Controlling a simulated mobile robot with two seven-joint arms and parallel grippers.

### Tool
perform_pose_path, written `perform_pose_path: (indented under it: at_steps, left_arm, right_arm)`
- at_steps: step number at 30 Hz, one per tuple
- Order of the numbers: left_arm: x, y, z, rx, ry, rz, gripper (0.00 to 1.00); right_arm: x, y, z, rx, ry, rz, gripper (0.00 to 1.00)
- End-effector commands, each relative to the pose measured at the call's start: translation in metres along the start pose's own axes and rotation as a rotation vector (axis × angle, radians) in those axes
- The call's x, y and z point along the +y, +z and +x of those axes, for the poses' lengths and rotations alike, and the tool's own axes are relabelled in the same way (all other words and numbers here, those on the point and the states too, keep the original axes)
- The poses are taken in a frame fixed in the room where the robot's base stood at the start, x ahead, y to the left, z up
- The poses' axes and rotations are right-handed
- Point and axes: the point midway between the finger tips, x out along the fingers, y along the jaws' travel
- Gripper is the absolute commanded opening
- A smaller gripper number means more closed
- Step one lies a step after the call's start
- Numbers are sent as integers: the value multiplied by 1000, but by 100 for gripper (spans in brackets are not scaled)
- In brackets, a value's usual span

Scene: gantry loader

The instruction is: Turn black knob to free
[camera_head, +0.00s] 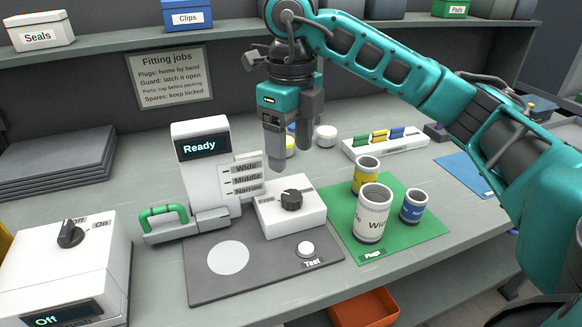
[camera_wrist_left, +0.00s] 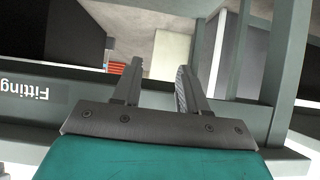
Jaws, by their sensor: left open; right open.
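A black knob (camera_head: 291,200) sits on top of a low white box (camera_head: 296,221) in the middle of the bench. A label reading "Free" is on the box to the left of the knob; any other label is not visible to me. My right gripper (camera_head: 279,155) points down, open and empty, above and behind the knob, not touching it. My left gripper (camera_wrist_left: 160,78) shows only in the left wrist view, where its two fingers are apart with nothing between them. It is away from the knob.
A display unit reading "Ready" (camera_head: 203,160) and a green-handled latch (camera_head: 163,217) stand left of the box. Labelled cups, including a white one (camera_head: 371,217), stand on a green mat (camera_head: 418,232) to the right. Another black knob (camera_head: 70,236) is on the left box.

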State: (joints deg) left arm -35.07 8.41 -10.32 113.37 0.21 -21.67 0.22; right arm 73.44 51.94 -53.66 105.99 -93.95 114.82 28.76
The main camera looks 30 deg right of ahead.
Motion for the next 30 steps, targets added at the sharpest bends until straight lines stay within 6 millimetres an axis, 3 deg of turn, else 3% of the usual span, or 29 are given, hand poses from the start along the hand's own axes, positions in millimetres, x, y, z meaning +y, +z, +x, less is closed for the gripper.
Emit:
perform_pose_path:
  at_steps: [1, 7, 30]
  left_arm:
    - [-1, -3, -3, 0, -3, 1, 43]
    - [-5, 0, -6, -3, -12, 3, 43]
    - [-5, 2, -6, -6, -15, -1, 43]
  right_arm:
    - [0, 0, -14, -4, -3, 1, 67]
    - [0, 0, -32, 0, -1, 1, 67]
    - [0, 0, -34, 1, -1, 0, 67]
